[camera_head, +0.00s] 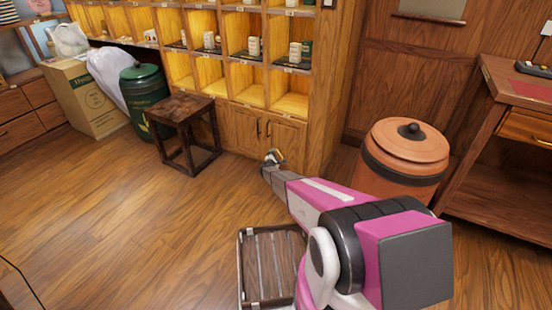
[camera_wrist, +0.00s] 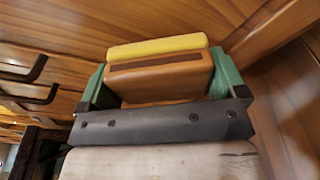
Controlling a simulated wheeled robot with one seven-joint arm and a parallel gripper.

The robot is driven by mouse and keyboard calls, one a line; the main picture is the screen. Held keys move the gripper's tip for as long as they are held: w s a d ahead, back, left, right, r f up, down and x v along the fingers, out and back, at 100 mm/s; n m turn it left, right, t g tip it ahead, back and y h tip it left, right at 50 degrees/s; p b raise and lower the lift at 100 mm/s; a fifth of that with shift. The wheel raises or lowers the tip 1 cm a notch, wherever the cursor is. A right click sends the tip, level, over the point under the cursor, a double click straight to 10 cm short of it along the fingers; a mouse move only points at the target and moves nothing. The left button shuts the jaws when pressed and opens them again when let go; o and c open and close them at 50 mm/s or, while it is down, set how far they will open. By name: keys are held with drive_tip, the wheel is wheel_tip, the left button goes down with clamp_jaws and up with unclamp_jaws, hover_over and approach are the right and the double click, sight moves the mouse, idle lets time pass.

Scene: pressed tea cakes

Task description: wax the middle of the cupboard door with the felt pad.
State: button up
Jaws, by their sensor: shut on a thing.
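The felt pad is a brown wooden block (camera_wrist: 165,86) with a dark strip and a yellow pad face (camera_wrist: 158,45). My gripper (camera_wrist: 162,80) is shut on the block, with a green finger at each side. In the head view my gripper (camera_head: 272,161) is low in front of the right cupboard door (camera_head: 290,138). The left door (camera_head: 240,127) is beside it; both look shut. In the wrist view the yellow face points toward door wood (camera_wrist: 70,28), with dark handles (camera_wrist: 35,85) at the left. I cannot tell whether the pad touches the door.
A terracotta jar (camera_head: 405,150) stands right of the cupboard, close to my arm. A dark stool (camera_head: 185,110) stands at its left. A slatted wooden crate (camera_head: 262,268) is on the floor below my arm. The floor at the left is clear.

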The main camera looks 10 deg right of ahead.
sight(279, 146)
drive_tip(key=shift+x, duration=1.05)
drive_tip(key=shift+s+d+r, duration=0.1)
drive_tip(key=shift+s+d, duration=1.2)
drive_tip(key=shift+d, duration=0.25)
drive_tip(key=shift+s+d, duration=0.75)
drive_tip(key=shift+d, duration=0.4)
drive_tip(key=shift+s+d, duration=0.75)
drive_tip(key=shift+d, duration=0.4)
drive_tip(key=shift+s+d, duration=0.75)
drive_tip(key=shift+d, duration=0.4)
drive_tip(key=shift+r, duration=1.4)
drive_tip(key=shift+w+a, duration=0.55)
drive_tip(key=shift+a, duration=0.35)
drive_tip(key=shift+w+a, duration=0.55)
drive_tip(key=shift+a, duration=0.35)
drive_tip(key=shift+w+a+f, duration=0.1)
drive_tip(key=shift+w+a, duration=0.7)
drive_tip(key=shift+a, duration=0.25)
drive_tip(key=shift+w+a+r, duration=0.1)
drive_tip(key=shift+w+a, duration=0.7)
drive_tip(key=shift+a, duration=0.2)
drive_tip(key=shift+w+a+f, duration=0.1)
drive_tip(key=shift+w+a, duration=0.75)
drive_tip(key=shift+a, duration=0.2)
drive_tip(key=shift+s+r, duration=0.1)
drive_tip(key=shift+r, duration=1.35)
drive_tip(key=shift+s+d+f, duration=0.1)
drive_tip(key=shift+s+d, duration=1.2)
drive_tip(key=shift+d, duration=0.3)
